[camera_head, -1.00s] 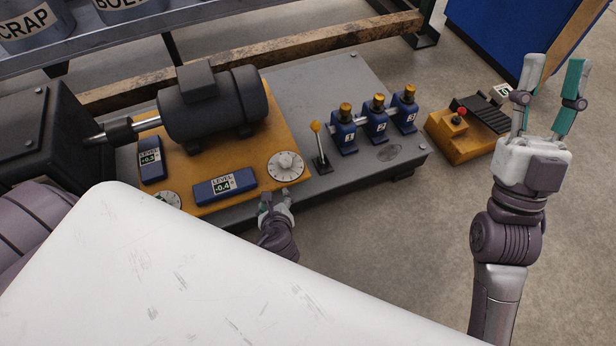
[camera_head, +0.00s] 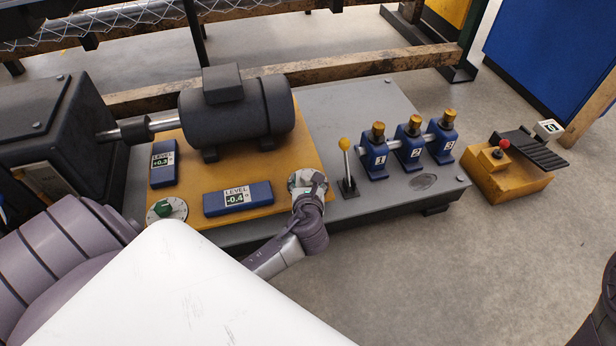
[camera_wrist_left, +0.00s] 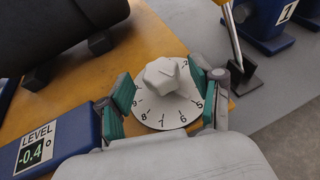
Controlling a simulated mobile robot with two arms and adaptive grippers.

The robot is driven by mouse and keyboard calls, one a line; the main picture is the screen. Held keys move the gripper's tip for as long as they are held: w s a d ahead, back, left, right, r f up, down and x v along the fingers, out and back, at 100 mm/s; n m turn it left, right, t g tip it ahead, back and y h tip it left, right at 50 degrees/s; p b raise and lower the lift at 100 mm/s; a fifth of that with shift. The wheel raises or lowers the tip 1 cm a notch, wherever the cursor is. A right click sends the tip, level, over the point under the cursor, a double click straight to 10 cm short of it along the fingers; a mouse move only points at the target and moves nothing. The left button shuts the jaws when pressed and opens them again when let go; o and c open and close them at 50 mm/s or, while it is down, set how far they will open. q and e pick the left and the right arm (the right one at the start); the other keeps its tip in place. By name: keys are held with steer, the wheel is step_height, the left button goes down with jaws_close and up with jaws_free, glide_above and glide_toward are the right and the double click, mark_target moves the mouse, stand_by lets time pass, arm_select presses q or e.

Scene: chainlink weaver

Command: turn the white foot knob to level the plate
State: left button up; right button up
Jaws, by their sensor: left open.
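The white foot knob (camera_wrist_left: 163,76) sits on a round white dial (camera_wrist_left: 168,108) with printed numbers, at the front right corner of the orange plate (camera_head: 285,143). My left gripper (camera_wrist_left: 163,88) is open, its green-padded fingers on either side of the knob, with a visible gap to it. In the head view my left gripper (camera_head: 308,189) covers most of the knob and dial. A blue level (camera_head: 238,198) on the plate reads -0.4; it also shows in the left wrist view (camera_wrist_left: 62,138). A second level (camera_head: 163,163) reads +0.3. My right gripper is out of view.
A green knob (camera_head: 171,208) on a dial is at the plate's front left corner. A dark motor (camera_head: 237,112) stands on the plate. A yellow-topped lever (camera_head: 345,165) stands close right of the dial, with numbered blue blocks (camera_head: 409,144) beyond. A yellow pedal box (camera_head: 503,175) is farther right.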

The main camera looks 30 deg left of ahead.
arm_select(q)
steer(key=shift+b+x, duration=0.45)
steer(key=shift+x, duration=0.8)
steer(key=shift+r, duration=0.1)
steer(key=c, duration=1.1)
